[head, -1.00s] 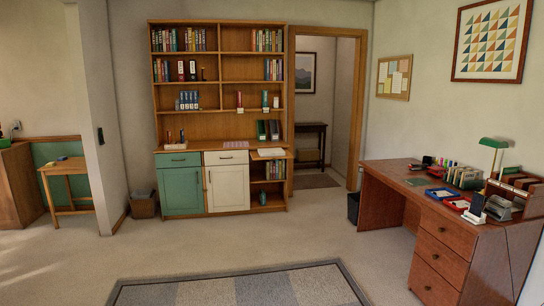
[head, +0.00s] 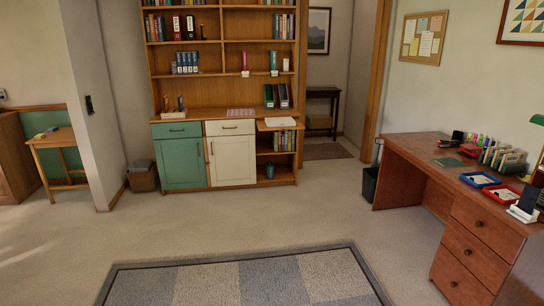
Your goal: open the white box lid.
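I cannot make out a white box with a lid in the head view. Neither of my grippers shows in the view.
A wooden bookcase (head: 218,97) with a green door (head: 183,163) stands at the back wall. A desk (head: 412,150) with trays and pens is at the right. A waste bin (head: 369,184) stands beside it. A grey rug (head: 245,281) lies on open floor in front.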

